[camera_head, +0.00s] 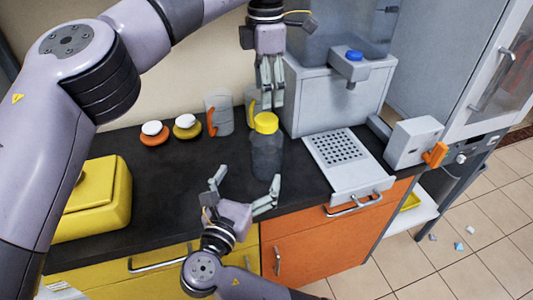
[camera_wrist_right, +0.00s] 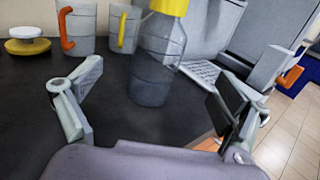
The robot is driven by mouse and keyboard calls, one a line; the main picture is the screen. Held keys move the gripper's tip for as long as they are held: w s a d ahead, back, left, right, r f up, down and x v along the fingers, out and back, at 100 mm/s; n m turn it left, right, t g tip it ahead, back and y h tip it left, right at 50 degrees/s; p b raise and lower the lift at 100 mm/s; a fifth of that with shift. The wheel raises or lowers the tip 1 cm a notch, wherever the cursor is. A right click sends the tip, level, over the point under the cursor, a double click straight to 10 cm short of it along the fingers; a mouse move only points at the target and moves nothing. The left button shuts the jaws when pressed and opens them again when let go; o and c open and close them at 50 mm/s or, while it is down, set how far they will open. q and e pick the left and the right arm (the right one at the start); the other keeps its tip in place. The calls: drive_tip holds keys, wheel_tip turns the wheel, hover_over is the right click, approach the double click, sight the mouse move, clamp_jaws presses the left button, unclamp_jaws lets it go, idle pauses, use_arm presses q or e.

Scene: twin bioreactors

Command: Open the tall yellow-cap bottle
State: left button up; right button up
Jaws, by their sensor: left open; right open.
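The tall bottle (camera_head: 266,158) is a dark translucent bottle with a yellow cap (camera_head: 265,123), standing upright on the dark counter. My left gripper (camera_head: 271,98) points down from above, its fingertips just above the cap and apart from each other. My right gripper (camera_head: 247,193) is open and low in front of the bottle, with its fingers spread to either side. In the right wrist view the bottle (camera_wrist_right: 156,66) stands upright between and beyond the open fingers, its yellow cap (camera_wrist_right: 169,5) cut by the top edge. No finger visibly touches the bottle.
A grey dispenser with a perforated tray (camera_head: 341,150) stands right of the bottle. Behind are a mug with an orange handle (camera_head: 220,112) and a yellow-handled mug (camera_head: 250,107). Two small lidded dishes (camera_head: 154,134) and a yellow box (camera_head: 100,205) are at left.

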sight(265, 144)
use_arm(q)
drive_tip(key=shift+w+f, duration=0.2)
drive_tip(key=shift+w, duration=0.1)
use_arm(e)
drive_tip(key=x, duration=1.2)
drive_tip(key=shift+f, duration=0.2)
drive_tip(key=shift+c, duration=0.5)
